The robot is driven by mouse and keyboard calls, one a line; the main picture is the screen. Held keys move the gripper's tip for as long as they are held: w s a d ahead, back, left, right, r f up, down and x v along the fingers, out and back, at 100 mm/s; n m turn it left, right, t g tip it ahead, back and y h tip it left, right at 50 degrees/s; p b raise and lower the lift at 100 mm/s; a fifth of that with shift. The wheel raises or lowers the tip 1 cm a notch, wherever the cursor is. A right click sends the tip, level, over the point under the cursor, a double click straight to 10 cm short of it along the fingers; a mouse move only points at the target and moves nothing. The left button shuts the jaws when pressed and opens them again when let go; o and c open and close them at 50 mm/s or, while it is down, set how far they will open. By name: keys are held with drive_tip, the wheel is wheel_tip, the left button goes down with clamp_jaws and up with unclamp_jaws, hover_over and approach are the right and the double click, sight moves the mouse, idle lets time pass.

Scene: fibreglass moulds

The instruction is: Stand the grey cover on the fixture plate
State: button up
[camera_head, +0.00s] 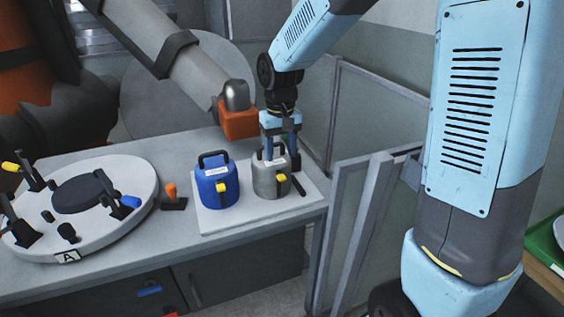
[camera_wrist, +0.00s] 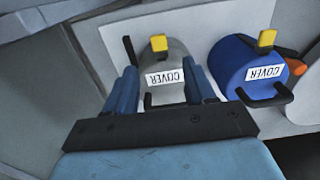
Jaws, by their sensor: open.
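The grey cover (camera_head: 270,181) stands upright on a white board at the right of the bench, with a dark top handle and a yellow latch. It also shows in the wrist view (camera_wrist: 164,59), with a label reading COVER. My gripper (camera_head: 281,154) is open just above and behind the grey cover. In the wrist view its fingers (camera_wrist: 161,78) are on either side of the cover's handle; I cannot tell whether they touch it. The round white fixture plate (camera_head: 120,216), marked A, lies at the left of the bench, with a dark disc in its middle.
A blue cover (camera_head: 216,187) stands left of the grey one on the white board (camera_head: 240,217). Black clamps (camera_head: 22,230) stand around the fixture plate's edge. A small orange-knobbed clamp (camera_head: 172,198) lies between plate and board. A grey panel frame (camera_head: 352,225) borders the bench's right end.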

drive_tip(key=shift+d+r, duration=0.1)
drive_tip(key=shift+r, duration=0.55)
drive_tip(key=s+d+r+m+t, duration=0.1)
drive_tip(key=s+d+r+t, duration=0.1)
drive_tip(key=s+d+r, duration=0.4)
drive_tip(key=s+d+r+m+t, duration=0.2)
drive_tip(key=s+d+r, duration=0.5)
drive_tip(key=s+d, duration=0.4)
drive_tip(key=s+t, duration=0.1)
drive_tip(key=s, duration=0.2)
drive_tip(key=shift+s+d+r+t, duration=0.2)
drive_tip(key=shift+t, duration=0.1)
